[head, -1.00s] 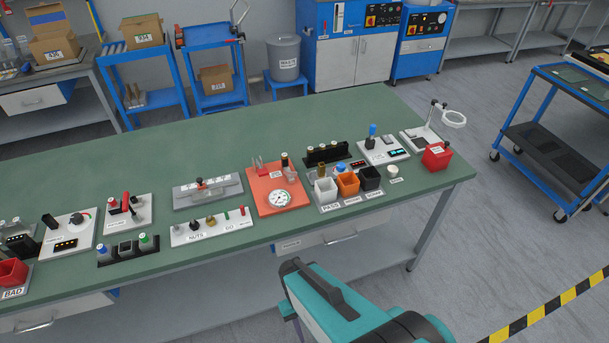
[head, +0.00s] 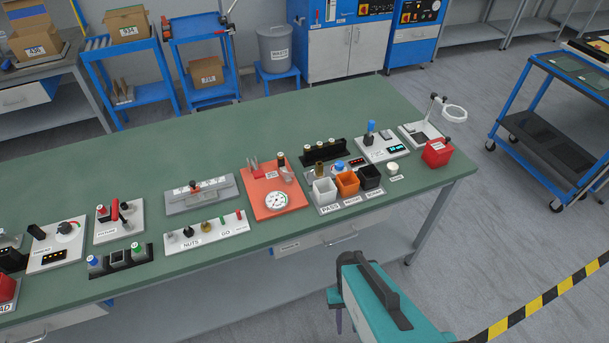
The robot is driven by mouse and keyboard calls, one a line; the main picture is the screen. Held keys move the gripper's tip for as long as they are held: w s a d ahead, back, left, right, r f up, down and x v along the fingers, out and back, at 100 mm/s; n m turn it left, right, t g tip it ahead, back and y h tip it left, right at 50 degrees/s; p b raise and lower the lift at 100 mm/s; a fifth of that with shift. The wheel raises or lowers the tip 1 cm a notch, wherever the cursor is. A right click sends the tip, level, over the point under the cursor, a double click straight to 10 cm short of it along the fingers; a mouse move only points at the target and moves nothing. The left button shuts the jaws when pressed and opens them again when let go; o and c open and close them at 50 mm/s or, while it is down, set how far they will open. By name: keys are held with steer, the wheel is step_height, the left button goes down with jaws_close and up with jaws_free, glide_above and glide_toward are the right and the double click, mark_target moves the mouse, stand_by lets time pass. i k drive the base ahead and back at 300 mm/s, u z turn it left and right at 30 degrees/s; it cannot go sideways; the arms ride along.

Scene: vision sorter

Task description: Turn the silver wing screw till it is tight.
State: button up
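I cannot make out a silver wing screw for certain at this size. A grey slotted fixture (head: 225,189) with a small dark and red knob (head: 193,186) lies in the middle of the bench. In front of it is a white board (head: 233,231) marked NUTS and GO, with several small knobs and pegs, one of them brass (head: 206,226). An orange-red plate (head: 257,203) with a round dial (head: 276,201) is to their right. A teal and black part of my arm (head: 385,310) shows at the bottom, in front of the bench. My gripper's fingertips do not show.
The green bench (head: 130,200) is crowded along its front edge and clear behind. A blue trolley (head: 545,120) is on the far right.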

mark_target(287, 174)
steer(key=z, duration=0.45)
steer(key=k, duration=1.5)
steer(key=u, duration=0.9)
steer(key=i, duration=1.55)
steer(key=z, duration=0.4)
